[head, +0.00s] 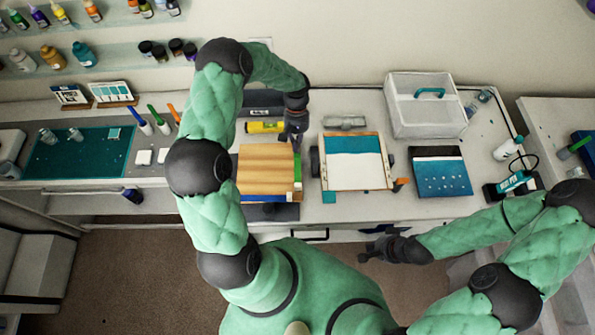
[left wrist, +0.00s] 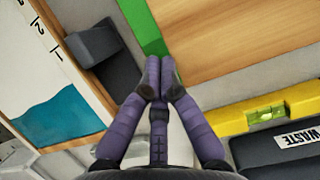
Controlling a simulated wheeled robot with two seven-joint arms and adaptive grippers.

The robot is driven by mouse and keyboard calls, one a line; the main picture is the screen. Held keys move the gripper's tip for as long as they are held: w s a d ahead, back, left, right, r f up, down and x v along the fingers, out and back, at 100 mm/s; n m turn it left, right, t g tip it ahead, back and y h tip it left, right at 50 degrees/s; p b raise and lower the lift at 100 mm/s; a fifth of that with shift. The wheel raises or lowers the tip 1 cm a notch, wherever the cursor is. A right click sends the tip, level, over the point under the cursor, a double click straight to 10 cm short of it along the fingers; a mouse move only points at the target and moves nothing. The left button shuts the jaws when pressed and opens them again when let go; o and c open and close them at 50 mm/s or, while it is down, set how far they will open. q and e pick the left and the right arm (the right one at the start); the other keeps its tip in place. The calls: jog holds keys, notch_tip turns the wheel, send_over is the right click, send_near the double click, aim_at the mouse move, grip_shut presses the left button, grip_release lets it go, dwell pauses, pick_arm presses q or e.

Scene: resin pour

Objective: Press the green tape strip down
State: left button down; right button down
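The green tape strip (head: 298,170) runs along the right edge of a wooden board (head: 265,172). In the left wrist view the green strip (left wrist: 144,26) lies beside the wood (left wrist: 225,35) and ends close to my fingertips. My left gripper (head: 292,138) is at the board's far right corner. In the left wrist view its fingers (left wrist: 160,78) are together, with nothing seen between them. I cannot tell whether they touch the tape. My right gripper (head: 366,249) hangs in front of the table edge, fingers apart and empty.
A framed white and teal panel (head: 355,160) stands just right of the board, with a dark clamp block (left wrist: 92,42) between. A yellow level (head: 264,127) and a black WASTE bin (left wrist: 285,150) lie behind the board.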

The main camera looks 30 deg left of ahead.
aim_at(297, 169)
pick_arm(q)
jog(key=shift+s+d, duration=0.1)
jog(key=shift+s+d+f, duration=0.15)
jog(key=shift+s+d, duration=0.15)
jog(key=shift+s, duration=0.2)
jog(key=shift+s+d+f, duration=0.1)
jog(key=shift+s+d, duration=0.15)
jog(key=shift+s, duration=0.25)
jog(key=shift+s+d, duration=0.1)
jog(key=shift+s+d+p, duration=0.4)
jog(key=shift+s+d, duration=0.1)
jog(key=shift+s, duration=0.4)
jog(key=shift+s, duration=0.1)
jog(key=shift+s+d+r, duration=0.2)
jog(key=shift+s+d, duration=0.3)
jog(key=shift+s, duration=0.2)
jog(key=shift+s+d+r+p, duration=0.2)
jog(key=shift+s+d+p, duration=0.25)
jog(key=shift+s, duration=0.3)
